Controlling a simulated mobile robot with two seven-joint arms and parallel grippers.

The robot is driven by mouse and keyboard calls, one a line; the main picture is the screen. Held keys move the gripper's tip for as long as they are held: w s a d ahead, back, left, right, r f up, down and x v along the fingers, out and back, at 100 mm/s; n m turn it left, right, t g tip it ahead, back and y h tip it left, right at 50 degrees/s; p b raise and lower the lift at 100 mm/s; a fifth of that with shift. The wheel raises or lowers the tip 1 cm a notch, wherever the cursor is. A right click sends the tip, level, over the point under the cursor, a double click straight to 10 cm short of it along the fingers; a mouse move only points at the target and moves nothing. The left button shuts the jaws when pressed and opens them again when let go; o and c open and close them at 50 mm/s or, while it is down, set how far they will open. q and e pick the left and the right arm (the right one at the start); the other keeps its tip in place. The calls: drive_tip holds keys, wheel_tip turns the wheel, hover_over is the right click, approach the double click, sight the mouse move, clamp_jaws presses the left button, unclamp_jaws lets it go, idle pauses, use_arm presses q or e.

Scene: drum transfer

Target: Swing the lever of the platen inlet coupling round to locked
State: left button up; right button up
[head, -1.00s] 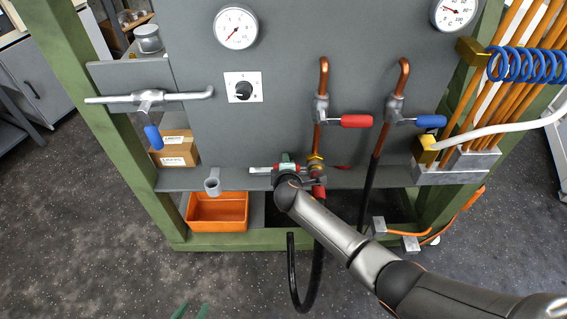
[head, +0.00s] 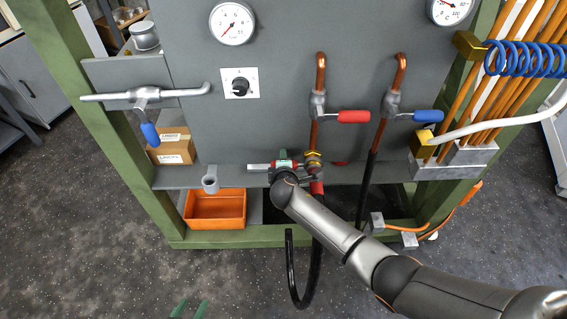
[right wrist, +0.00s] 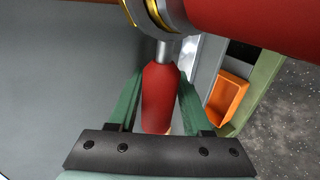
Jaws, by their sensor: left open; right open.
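The platen inlet coupling shows in the head view as a brass fitting (head: 313,160) low on the grey panel, above a red hose end (head: 317,187). My right gripper (head: 284,158) is at its left, partly hidden by my own wrist. In the right wrist view the coupling's red lever handle (right wrist: 160,95) lies between the green fingers of my right gripper (right wrist: 160,82). The fingers are open, one on each side, with a gap visible at the right; contact at the left is unclear. My left gripper (head: 188,309) is open and empty at the bottom edge.
A red-handled valve (head: 353,116) and a blue-handled valve (head: 428,115) stand above and right of the coupling. An orange bin (head: 215,209) sits lower left. A black hose (head: 292,270) loops below. The floor in front is clear.

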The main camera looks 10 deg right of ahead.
drive_tip(key=p+v, duration=0.3)
drive_tip(key=v, duration=0.9)
drive_tip(key=shift+s, duration=0.25)
